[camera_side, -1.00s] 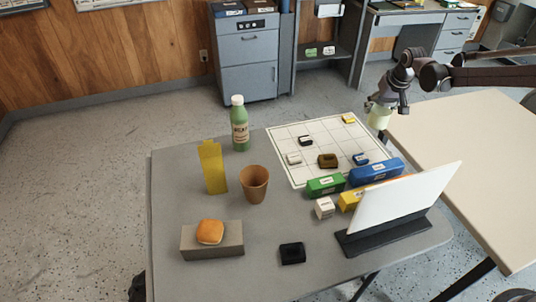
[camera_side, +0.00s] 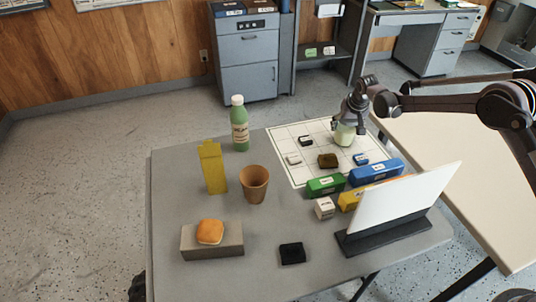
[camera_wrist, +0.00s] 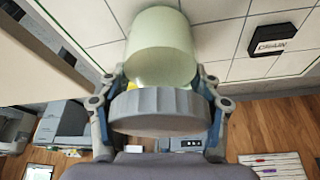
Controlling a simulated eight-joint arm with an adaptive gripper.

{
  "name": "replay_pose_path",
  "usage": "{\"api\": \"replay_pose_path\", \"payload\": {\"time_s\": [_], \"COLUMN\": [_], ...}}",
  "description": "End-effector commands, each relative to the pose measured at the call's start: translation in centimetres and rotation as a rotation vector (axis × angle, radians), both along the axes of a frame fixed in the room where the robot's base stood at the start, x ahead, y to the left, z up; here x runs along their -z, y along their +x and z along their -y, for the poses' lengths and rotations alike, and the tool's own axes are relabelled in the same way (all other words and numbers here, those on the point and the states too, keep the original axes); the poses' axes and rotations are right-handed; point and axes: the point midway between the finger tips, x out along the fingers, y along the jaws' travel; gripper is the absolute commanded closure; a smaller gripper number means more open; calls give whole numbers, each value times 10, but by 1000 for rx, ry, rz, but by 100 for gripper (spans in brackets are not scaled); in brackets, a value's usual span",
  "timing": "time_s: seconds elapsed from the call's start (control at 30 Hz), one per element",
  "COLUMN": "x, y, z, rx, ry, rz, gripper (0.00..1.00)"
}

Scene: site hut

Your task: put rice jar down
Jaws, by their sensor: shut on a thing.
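My gripper (camera_side: 350,118) is shut on the rice jar (camera_side: 344,134), a pale green, translucent jar. In the wrist view the jar (camera_wrist: 160,45) sits between the fingers, gripped around its grey ridged lid (camera_wrist: 160,110). The jar looks upright over the far right part of the white grid board (camera_side: 303,178) on the grey table. Whether its base touches the board I cannot tell. I read no label on the jar.
Green (camera_side: 326,185) and blue (camera_side: 376,171) boxes line the near edge. A white panel (camera_side: 405,200) stands nearer. A green bottle (camera_side: 239,125) stands left.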

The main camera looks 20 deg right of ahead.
Motion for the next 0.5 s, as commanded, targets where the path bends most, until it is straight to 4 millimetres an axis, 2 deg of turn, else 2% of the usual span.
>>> {"api": "replay_pose_path", "payload": {"time_s": [0.37, 0.4, 0.47, 0.5], "x": [4, 6, 5, 5], "y": [0, 0, 0, 0], "z": [0, 0, 0, 0], "rx": [0, 0, 0, 0], "ry": [0, 0, 0, 0], "rz": [1, 0, 0, 0], "gripper": [82, 33, 16, 13]}}
